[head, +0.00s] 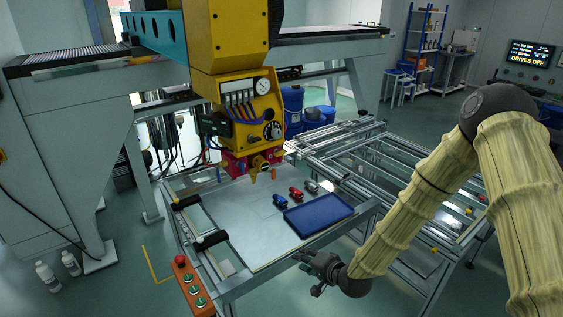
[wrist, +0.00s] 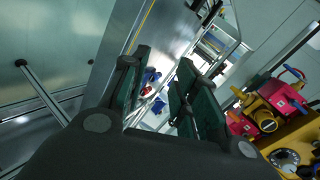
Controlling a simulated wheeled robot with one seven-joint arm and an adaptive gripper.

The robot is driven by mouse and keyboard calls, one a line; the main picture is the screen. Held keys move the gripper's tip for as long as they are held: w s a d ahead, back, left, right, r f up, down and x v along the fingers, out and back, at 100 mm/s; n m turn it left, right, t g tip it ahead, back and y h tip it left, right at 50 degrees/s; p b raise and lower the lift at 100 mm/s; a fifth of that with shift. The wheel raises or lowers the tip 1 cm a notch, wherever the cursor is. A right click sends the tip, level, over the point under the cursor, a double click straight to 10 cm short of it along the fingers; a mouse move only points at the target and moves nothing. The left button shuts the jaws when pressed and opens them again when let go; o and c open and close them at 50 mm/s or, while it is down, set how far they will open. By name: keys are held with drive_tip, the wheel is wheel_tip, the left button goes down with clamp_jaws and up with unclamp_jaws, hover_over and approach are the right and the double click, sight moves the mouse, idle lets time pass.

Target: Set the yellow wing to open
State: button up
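The machine head has a pink-red valve block (head: 243,162) low on its front, and it also shows in the wrist view (wrist: 283,97). A small yellow part, apparently the yellow wing (head: 254,173), sits at the lower front of this block. Its setting is too small to tell. In the wrist view yellow parts (wrist: 262,118) show on the block at the right edge, tilted. My gripper (head: 308,272) is in front of the table, low and well right of the block, touching nothing. In the wrist view its two dark fingers (wrist: 157,92) are apart with nothing held between them.
A blue tray (head: 318,214) and several small blue, red and grey valve-like parts (head: 295,193) lie on the table (head: 240,215). Aluminium frame rails (head: 400,175) extend right. Space above the table is clear.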

drive_tip(key=w+a+r+m+t+y, duration=0.1)
drive_tip(key=w+r+m+t+y, duration=0.15)
drive_tip(key=w+r, duration=0.85)
drive_tip(key=t+y+p, duration=0.1)
drive_tip(key=t+p, duration=0.1)
approach(281, 154)
drive_tip(key=p+x, duration=0.3)
drive_tip(key=x, duration=0.6)
drive_tip(key=shift+w+f+p, duration=0.2)
drive_tip(key=shift+w+p, duration=0.05)
drive_tip(key=shift+p, duration=0.05)
drive_tip(key=shift+c, duration=0.3)
clamp_jaws()
